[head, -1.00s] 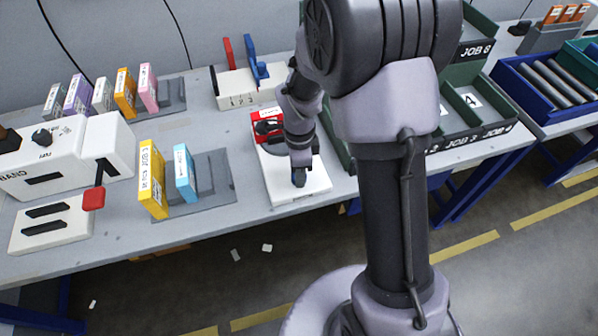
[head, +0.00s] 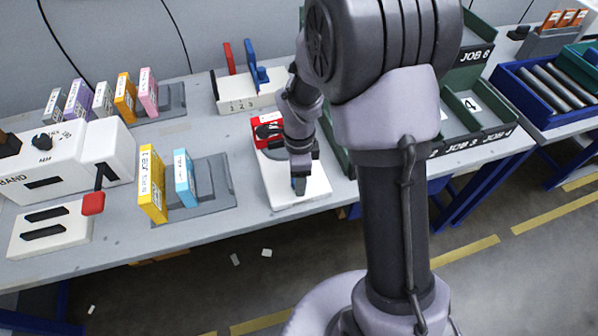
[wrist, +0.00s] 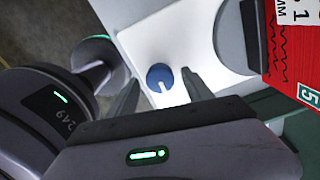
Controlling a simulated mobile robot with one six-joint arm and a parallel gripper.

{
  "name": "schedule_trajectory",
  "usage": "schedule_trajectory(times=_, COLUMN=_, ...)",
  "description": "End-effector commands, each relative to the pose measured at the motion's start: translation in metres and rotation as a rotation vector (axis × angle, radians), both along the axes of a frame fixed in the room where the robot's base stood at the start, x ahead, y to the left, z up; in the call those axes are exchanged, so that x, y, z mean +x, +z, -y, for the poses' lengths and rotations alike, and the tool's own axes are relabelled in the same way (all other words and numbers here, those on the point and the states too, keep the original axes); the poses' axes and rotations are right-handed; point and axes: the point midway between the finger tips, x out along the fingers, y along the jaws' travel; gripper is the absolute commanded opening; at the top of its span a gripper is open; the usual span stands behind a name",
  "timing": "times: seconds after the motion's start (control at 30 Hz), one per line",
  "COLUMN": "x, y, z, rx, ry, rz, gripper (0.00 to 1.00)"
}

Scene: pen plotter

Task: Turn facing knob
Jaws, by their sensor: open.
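A round blue knob (wrist: 159,73) with a white pointer line sits on a white surface in the wrist view. Its pointer aims down and slightly right in that picture. My gripper (wrist: 160,77) is open, with one finger on each side of the knob and a visible gap to both. I cannot tell how high the fingertips are above the surface. In the head view my gripper (head: 299,187) is over the front part of the white device (head: 312,188), and the knob cannot be clearly made out there.
A red block (head: 265,131) is at the back of the white device; it shows at right in the wrist view (wrist: 291,55). Yellow (head: 152,184) and light blue (head: 184,178) boxes stand to the left. Green bins (head: 470,115) are to the right. Bare table lies left of the device.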

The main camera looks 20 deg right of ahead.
Motion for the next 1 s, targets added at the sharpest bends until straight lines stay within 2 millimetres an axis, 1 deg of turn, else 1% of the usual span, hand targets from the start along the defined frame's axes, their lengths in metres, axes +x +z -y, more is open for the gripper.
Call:
schedule_trajectory(times=0.07, x=0.001, y=0.009, z=0.0, rx=-0.001, ry=0.001, rz=0.003, gripper=0.59)
schedule_trajectory(times=0.13, x=0.001, y=0.026, z=0.0, rx=-0.001, ry=0.001, rz=0.003, gripper=0.59)
schedule_trajectory(times=0.4, x=0.001, y=0.119, z=0.0, rx=0.0, ry=-0.001, rz=0.005, gripper=0.59)
schedule_trajectory(times=0.5, x=0.001, y=0.145, z=0.0, rx=-0.001, ry=0.001, rz=0.004, gripper=0.59)
schedule_trajectory(times=0.53, x=0.001, y=0.151, z=0.0, rx=-0.001, ry=0.0, rz=0.003, gripper=0.59)
schedule_trajectory(times=0.6, x=0.001, y=0.163, z=0.0, rx=0.001, ry=-0.001, rz=0.002, gripper=0.59)
schedule_trajectory(times=0.7, x=0.0, y=0.172, z=0.0, rx=0.0, ry=-0.001, rz=0.001, gripper=0.59)
schedule_trajectory(times=1.0, x=0.0, y=0.174, z=0.0, rx=0.0, ry=0.0, rz=0.0, gripper=0.59)
